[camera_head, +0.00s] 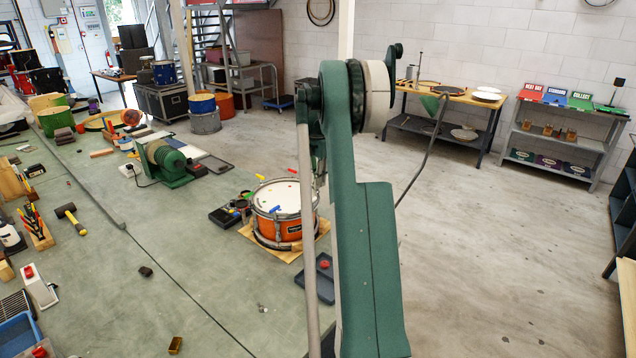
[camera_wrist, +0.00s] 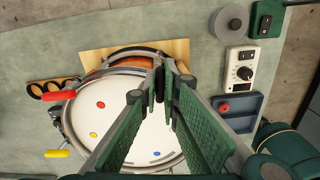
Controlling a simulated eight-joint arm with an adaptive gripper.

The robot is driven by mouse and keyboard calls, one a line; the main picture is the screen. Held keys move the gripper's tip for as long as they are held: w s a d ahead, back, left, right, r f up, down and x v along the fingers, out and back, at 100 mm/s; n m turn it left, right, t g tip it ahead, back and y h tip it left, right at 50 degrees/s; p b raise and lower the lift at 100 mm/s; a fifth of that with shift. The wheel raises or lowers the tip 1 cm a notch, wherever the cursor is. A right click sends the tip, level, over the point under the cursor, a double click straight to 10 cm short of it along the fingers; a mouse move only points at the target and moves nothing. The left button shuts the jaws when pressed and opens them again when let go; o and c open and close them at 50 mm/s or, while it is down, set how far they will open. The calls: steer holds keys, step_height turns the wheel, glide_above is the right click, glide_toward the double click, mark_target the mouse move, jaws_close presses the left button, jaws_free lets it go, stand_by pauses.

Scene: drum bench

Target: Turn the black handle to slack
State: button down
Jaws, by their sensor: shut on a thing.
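An orange drum (camera_head: 285,212) with a white head stands on a wooden board; the drum (camera_wrist: 122,125) also shows from above in the wrist view. My gripper (camera_wrist: 161,88) reaches over the drum head to its rim, its green-padded fingers closed together. A narrow dark piece, seemingly the black handle (camera_wrist: 159,82), is between the fingertips; the fingers hide most of it, so its angle cannot be told. A red handle (camera_wrist: 60,95) and a yellow handle (camera_wrist: 57,153) stick out at the rim's left. In the head view my green arm hides the gripper.
Coloured dots lie on the drum head. Right of the board in the wrist view are a white dial box (camera_wrist: 239,70), a grey disc (camera_wrist: 229,24) and a blue-grey tray (camera_wrist: 237,112) with a red piece. A green motor unit (camera_head: 165,162) stands farther back on the bench.

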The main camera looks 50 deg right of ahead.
stand_by(0.4)
steer(key=c, duration=2.6)
jaws_free()
steer(key=shift+o, duration=0.2)
steer(key=shift+r, duration=0.1)
step_height(320, 180, up, 12)
